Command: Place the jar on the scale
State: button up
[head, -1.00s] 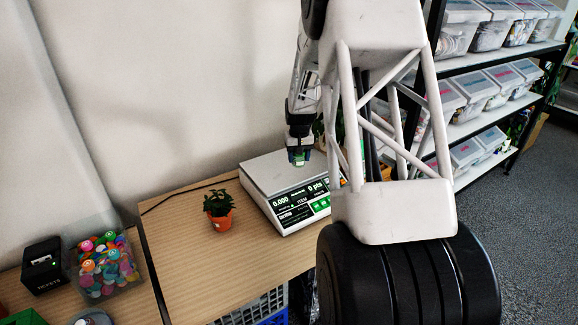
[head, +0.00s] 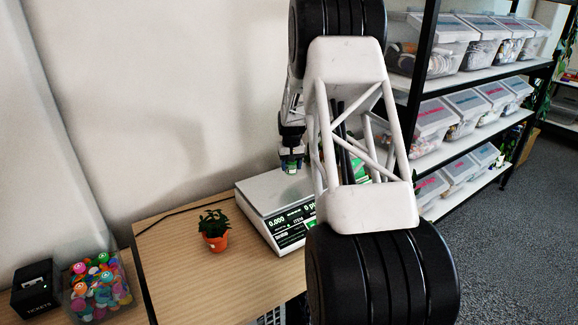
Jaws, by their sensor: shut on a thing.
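The scale (head: 262,187) stands on the wooden table, with a pale flat top and a dark front panel with lit green readouts. The readable display shows 0.000. My gripper (head: 291,168) is over the back part of the scale's top, pointing down. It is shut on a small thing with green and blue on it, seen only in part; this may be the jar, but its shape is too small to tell. I cannot tell whether it touches the scale's top. My own arm hides the right side of the scale.
A small plant in an orange pot (head: 215,240) stands on the table left of the scale. A clear bin of colourful items (head: 95,290) and a black tickets box (head: 33,290) are at the lower left. Shelves with lidded bins (head: 440,125) stand at the right. Bare table lies around the pot.

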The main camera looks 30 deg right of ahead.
jog(key=shift+w+d+f, duration=0.1)
jog(key=shift+w+d, duration=0.4)
jog(key=shift+w, duration=0.55)
jog(key=shift+w+d+f, duration=0.1)
jog(key=shift+w+d, duration=0.4)
jog(key=shift+w, duration=0.5)
jog(key=shift+w+d+f, duration=0.1)
jog(key=shift+w+d, duration=0.4)
jog(key=shift+w, duration=0.55)
jog(key=shift+f, duration=1.75)
jog(key=shift+f, duration=0.15)
jog(key=o, duration=0.9)
jog(key=shift+o, duration=0.2)
jog(key=shift+r, duration=0.2)
notch_tip(320, 180, up, 12)
